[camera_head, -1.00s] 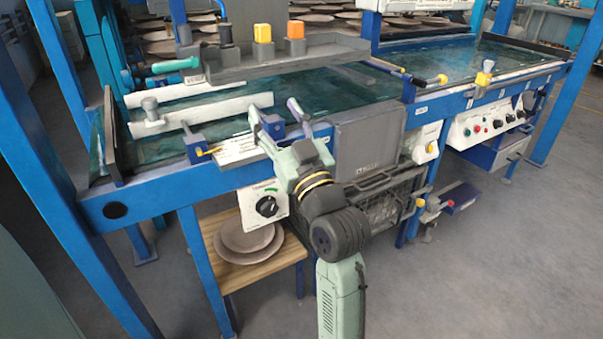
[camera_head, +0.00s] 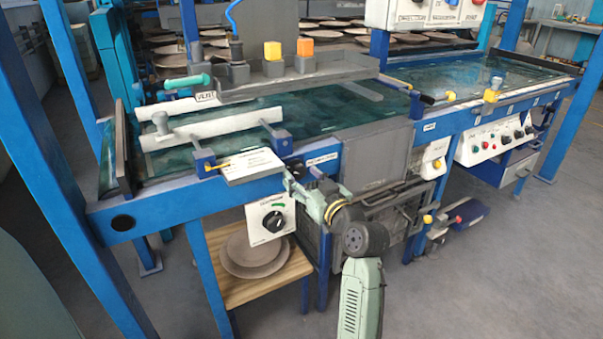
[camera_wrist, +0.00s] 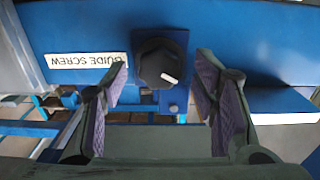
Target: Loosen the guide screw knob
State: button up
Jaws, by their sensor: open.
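The guide screw knob (camera_wrist: 159,63) is black and round with a white mark, on a blue plate on the blue beam. Its "GUIDE SCREW" label (camera_wrist: 86,60) appears upside down to its left in the wrist view. My gripper (camera_wrist: 161,82) is open, its purple-padded fingers apart at the left and right, with the knob between and slightly beyond their tips. I see no finger touching the knob. In the head view my gripper (camera_head: 305,183) is at the front beam, below the grey plate; the knob cannot be clearly made out there.
A control box (camera_head: 270,219) with a black dial is left of my gripper. A grey panel (camera_head: 376,160) and a dark rack (camera_head: 385,215) are to its right. Plates (camera_head: 253,250) lie on a low wooden shelf (camera_head: 262,287). Open floor lies in front.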

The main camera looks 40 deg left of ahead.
jog(key=shift+w+a, duration=0.25)
jog(key=shift+a, duration=0.25)
jog(key=c, duration=1.2)
jog(key=shift+o, duration=0.2)
